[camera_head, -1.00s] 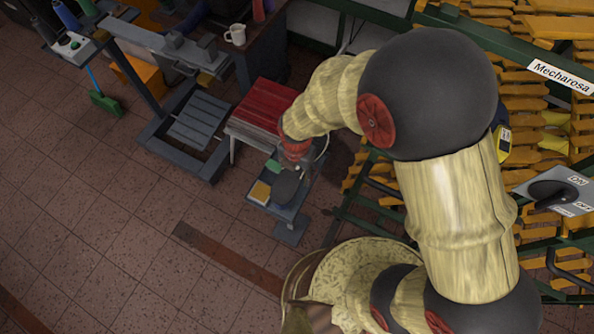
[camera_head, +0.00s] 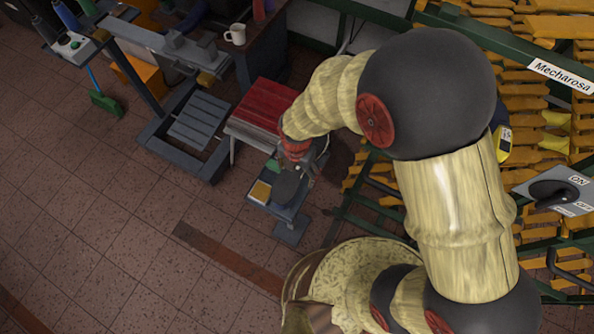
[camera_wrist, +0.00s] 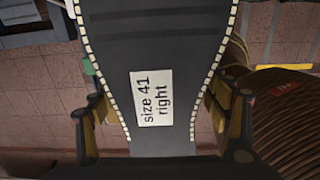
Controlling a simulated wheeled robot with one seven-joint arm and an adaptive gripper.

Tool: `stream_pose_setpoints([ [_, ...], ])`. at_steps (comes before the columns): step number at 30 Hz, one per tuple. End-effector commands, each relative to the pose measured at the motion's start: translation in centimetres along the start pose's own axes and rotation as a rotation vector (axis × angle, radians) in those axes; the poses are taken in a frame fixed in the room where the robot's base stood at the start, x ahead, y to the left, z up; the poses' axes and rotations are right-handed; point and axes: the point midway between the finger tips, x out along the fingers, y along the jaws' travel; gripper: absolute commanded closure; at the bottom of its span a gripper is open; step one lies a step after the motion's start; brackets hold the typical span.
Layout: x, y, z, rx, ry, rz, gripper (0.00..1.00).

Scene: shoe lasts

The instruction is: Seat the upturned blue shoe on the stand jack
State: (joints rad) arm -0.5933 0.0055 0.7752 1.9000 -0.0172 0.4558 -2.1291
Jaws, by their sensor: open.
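In the wrist view the upturned shoe (camera_wrist: 170,60) shows its dark sole, edged with pale stitching and labelled "size 41 right". The blue upper is not visible there. My gripper (camera_wrist: 163,112) is open, with one finger on each side of the sole's narrow part; I cannot tell whether they touch it. In the head view my gripper (camera_head: 298,165) is low over a small blue-grey stand (camera_head: 291,212). A dark oval (camera_head: 286,187), probably the sole, shows over the stand. The jack under the shoe is hidden, so how the shoe rests on it cannot be told.
A yellow block (camera_head: 260,191) and a green item (camera_head: 273,166) are on the stand. A red-topped bench (camera_head: 268,105) stands close behind it. Racks of yellow lasts (camera_head: 520,110) fill the right. The tiled floor (camera_head: 110,230) at left is open.

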Motion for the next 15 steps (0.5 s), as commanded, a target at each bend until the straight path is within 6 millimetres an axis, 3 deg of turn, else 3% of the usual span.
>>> stream_pose_setpoints([
  [10,-0.1,-0.1,-0.1,0.000,0.001,-0.002,0.22],
  [15,-1.9,0.1,0.0,0.000,-0.001,0.002,0.22],
])
